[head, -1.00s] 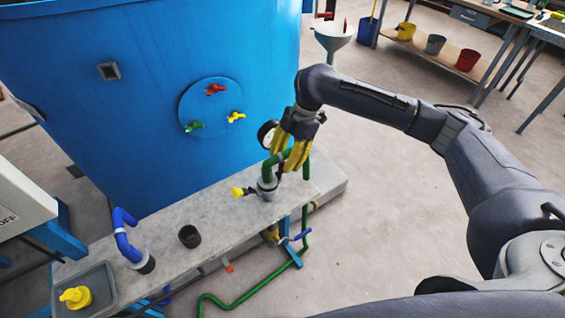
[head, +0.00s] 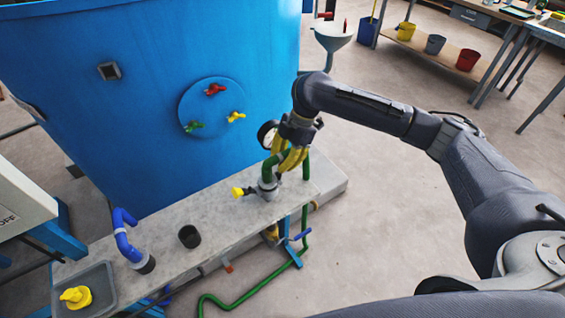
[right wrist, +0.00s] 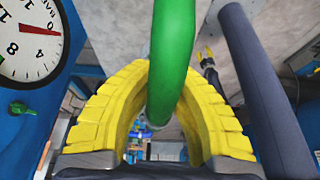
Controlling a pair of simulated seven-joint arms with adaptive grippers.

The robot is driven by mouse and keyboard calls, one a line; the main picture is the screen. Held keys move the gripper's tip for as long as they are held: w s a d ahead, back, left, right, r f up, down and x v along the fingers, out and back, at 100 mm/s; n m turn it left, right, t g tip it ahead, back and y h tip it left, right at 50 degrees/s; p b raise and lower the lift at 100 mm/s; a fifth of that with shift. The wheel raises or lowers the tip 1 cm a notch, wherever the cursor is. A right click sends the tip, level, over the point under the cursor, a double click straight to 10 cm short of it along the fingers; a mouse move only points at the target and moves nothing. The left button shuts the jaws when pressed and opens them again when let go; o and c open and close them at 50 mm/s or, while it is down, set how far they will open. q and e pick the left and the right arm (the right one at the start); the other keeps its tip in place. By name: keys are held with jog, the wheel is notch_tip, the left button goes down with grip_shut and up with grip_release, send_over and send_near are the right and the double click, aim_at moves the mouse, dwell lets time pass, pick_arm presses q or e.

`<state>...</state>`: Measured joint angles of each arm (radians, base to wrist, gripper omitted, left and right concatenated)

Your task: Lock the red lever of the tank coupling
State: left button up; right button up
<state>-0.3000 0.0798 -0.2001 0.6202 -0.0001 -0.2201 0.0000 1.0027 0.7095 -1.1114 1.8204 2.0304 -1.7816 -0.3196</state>
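On the side of the blue tank (head: 245,50), a round plate (head: 190,105) carries a red lever (head: 214,89), a yellow lever (head: 236,116) and a green lever (head: 193,126). My right gripper (head: 285,170) is well to the right of and below the red lever, at a bent green pipe (head: 268,165) on the bench. In the right wrist view its yellow fingers curve in against both sides of the green pipe (right wrist: 172,50). A small yellow pronged shape on a dark link, apparently my left gripper (right wrist: 206,57), shows there too, too small to judge.
A pressure gauge (head: 267,133) stands just left of my right gripper. The stone bench (head: 220,222) bears a yellow-handled fitting (head: 238,192), a dark cup (head: 189,236), a blue pipe (head: 122,235) and a grey tray (head: 98,275).

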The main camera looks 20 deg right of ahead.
grip_shut()
jog(key=shift+a+r+h, duration=0.15)
jog(key=shift+a+h, duration=0.3)
jog(key=shift+h, duration=0.25)
jog(key=shift+s+a+t, duration=0.2)
jog(key=shift+a+t, duration=0.1)
jog(key=shift+a, duration=0.15)
jog(key=shift+c, duration=0.3)
grip_release()
jog(key=o, duration=0.9)
jog(key=shift+h, duration=0.3)
jog(key=shift+o, duration=0.2)
